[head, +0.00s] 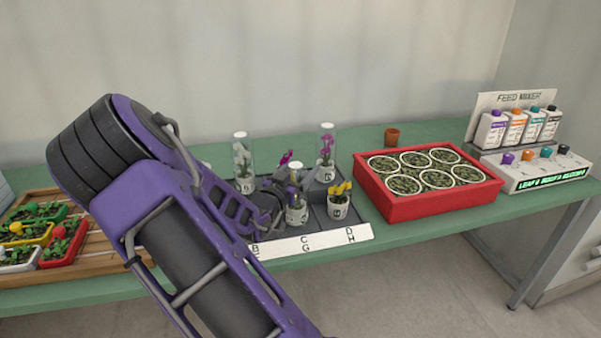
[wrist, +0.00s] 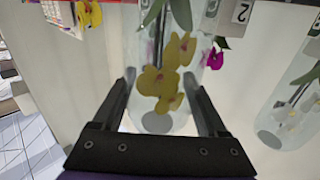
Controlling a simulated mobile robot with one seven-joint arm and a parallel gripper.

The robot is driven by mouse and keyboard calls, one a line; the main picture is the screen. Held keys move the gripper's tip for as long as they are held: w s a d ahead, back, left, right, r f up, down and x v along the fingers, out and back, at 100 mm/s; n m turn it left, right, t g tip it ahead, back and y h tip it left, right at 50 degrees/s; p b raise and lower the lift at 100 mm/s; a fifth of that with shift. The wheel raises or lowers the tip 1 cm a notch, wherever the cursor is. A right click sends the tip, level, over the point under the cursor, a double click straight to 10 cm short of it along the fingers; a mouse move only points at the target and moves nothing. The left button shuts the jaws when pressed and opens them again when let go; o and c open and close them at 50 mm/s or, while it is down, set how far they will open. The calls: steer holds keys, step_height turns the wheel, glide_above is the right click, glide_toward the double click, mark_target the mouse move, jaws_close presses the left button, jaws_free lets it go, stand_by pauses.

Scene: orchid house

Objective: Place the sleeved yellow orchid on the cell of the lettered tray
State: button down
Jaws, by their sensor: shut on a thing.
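My gripper (head: 280,203) is shut on the sleeved yellow orchid, whose white pot (head: 297,216) shows beyond the fingers in the head view. In the wrist view its yellow flowers (wrist: 160,82) show through a clear sleeve between my two fingers (wrist: 161,95). It looks upright over the front part of the dark lettered tray (head: 268,249), near the letters C and G. I cannot tell whether its base touches the tray. The tray's white front strip (head: 320,239) shows B, C, D, G and H. My arm hides the tray's left part.
An unsleeved yellow orchid (head: 339,203) stands just right of the held one. Behind are a sleeved white orchid (head: 243,162), a sleeved magenta orchid (head: 326,158) and another magenta bloom (head: 287,158). A red crate (head: 425,202) stands right of the tray, with a small brown pot (head: 392,136) behind.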

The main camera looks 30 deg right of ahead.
steer(key=shift+f, duration=0.2)
jaws_free()
steer(key=shift+r, duration=0.1)
steer(key=shift+r, duration=0.25)
steer(key=p+v, duration=0.1)
steer(key=v, duration=1.1)
steer(key=shift+f, duration=0.2)
